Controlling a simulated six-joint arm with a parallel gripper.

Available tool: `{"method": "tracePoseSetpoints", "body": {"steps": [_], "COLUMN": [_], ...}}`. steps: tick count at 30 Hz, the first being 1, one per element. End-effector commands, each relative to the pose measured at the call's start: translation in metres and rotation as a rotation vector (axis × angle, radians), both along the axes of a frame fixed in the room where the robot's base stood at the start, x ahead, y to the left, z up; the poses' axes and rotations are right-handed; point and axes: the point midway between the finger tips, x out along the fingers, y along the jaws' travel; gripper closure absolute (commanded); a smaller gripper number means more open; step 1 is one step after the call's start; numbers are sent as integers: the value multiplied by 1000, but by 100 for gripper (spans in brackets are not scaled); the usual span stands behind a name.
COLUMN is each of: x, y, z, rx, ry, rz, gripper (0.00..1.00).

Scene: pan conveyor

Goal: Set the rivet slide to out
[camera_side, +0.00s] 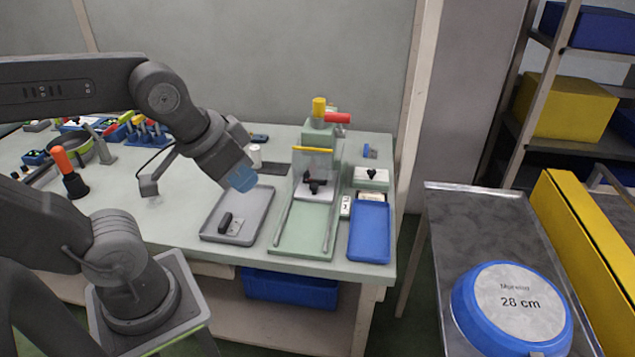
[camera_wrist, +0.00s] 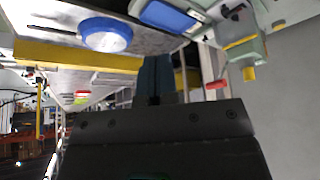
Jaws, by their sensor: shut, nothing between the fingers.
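A green press-like fixture (camera_side: 288,240) stands on the bench with two rails along its base. Between the rails, at the far end, is a light plate carrying a black clamp or knob (camera_side: 315,185), under a clear guard with a yellow top edge. I take this as the rivet slide, but no label confirms it. A small white box with a black knob (camera_side: 371,176) sits to its right. My gripper (camera_side: 241,178) is shut and empty, in the air above the grey tray, left of the fixture. Its fingers show in the wrist view (camera_wrist: 158,78), touching nothing.
A grey tray (camera_side: 212,226) holding a dark part lies left of the fixture; a blue tray (camera_side: 370,247) lies right. A red handle (camera_side: 337,117) and yellow cap (camera_side: 319,106) top the fixture. A blue pan (camera_side: 470,312) sits on the conveyor at right.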

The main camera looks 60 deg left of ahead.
Motion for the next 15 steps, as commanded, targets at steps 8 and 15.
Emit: {"method": "tracePoseSetpoints", "body": {"steps": [8,15], "x": [0,7], "y": [0,5], "z": [0,-8], "rx": [0,76], "ry": [0,60], "rz": [0,-56], "gripper": [100,80]}}
